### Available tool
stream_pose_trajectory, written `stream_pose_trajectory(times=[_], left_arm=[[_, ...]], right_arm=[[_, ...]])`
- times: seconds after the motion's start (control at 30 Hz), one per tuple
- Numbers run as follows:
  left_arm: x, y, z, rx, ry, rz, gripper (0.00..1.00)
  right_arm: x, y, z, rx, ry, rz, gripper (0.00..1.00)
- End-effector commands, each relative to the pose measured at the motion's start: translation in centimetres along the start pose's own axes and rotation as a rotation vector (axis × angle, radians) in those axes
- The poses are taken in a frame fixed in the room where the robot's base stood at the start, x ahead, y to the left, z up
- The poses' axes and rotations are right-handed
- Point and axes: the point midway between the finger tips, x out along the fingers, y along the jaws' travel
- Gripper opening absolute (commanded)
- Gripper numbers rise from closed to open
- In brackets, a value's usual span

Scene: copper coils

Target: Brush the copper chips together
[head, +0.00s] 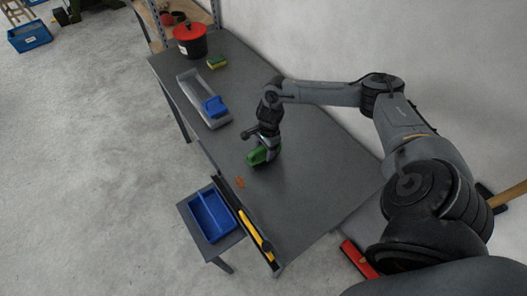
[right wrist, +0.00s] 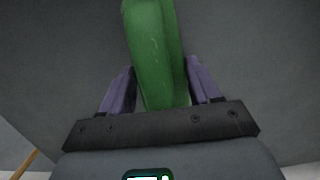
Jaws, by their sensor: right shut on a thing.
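Copper chips (head: 239,182) lie in a small reddish cluster on the grey table (head: 300,190), near its left edge. My right gripper (head: 267,147) is shut on a green brush (head: 259,157) and holds it just to the upper right of the chips, at or close to the table top. In the right wrist view the brush's green handle (right wrist: 155,50) sits between the purple fingers (right wrist: 158,90). The brush's bristles are hidden. My left gripper is not in view.
A blue bin (head: 211,214) stands on a small side table left of the chips. A yellow tool (head: 252,232) lies along the table edge. A grey tray (head: 190,88) with a blue object (head: 215,106), a sponge (head: 217,62) and a red-lidded pot (head: 190,40) stand farther back.

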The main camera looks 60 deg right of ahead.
Motion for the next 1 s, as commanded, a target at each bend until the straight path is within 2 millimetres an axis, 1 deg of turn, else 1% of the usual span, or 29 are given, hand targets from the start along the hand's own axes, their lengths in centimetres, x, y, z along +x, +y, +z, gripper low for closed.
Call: stream_pose_trajectory(times=[0.03, 0.1, 0.6, 0.8, 1.0], left_arm=[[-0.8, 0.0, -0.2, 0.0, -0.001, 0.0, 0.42], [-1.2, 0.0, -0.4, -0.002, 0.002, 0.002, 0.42], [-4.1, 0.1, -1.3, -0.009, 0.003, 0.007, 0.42], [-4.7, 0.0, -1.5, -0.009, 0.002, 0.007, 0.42], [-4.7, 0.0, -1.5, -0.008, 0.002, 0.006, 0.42]], right_arm=[[-1.2, -0.1, 0.1, 0.0, 0.0, -0.003, 0.34], [-2.6, 0.0, 0.2, 0.001, 0.001, -0.003, 0.34], [-7.0, 0.3, 0.2, 0.011, 0.0, -0.003, 0.34], [-8.2, 0.4, 0.2, 0.013, 0.0, -0.003, 0.34], [-8.1, 0.4, 0.2, 0.014, 0.0, -0.003, 0.34]])
